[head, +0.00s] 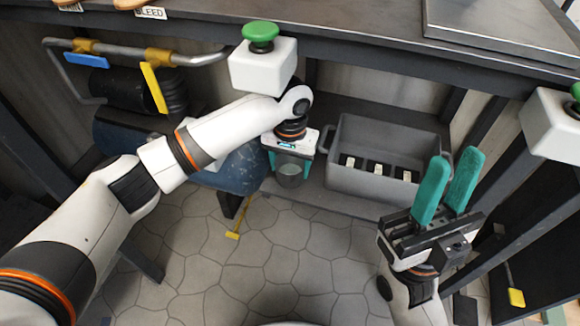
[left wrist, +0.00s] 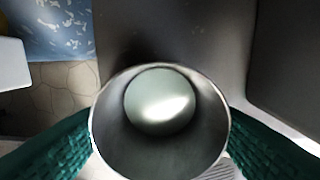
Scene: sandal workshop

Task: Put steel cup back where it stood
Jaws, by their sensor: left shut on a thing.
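The steel cup (head: 290,175) is a small grey metal cup, upright, at the front of the low shelf under the bench. My left gripper (head: 290,163) is shut on it, with a teal finger on each side. In the left wrist view I look down into the open cup (left wrist: 160,125), between the two teal fingers; its inside looks empty. I cannot tell whether its base touches the shelf (head: 325,203). My right gripper (head: 447,190) is at the right, its two teal fingers apart and nothing between them.
A grey crate (head: 372,185) with several labelled compartments stands on the shelf just right of the cup. A blue speckled surface (head: 238,178) is to the left. White boxes with green buttons (head: 262,62) hang on the bench's front edge. The tiled floor (head: 290,255) in front is mostly clear.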

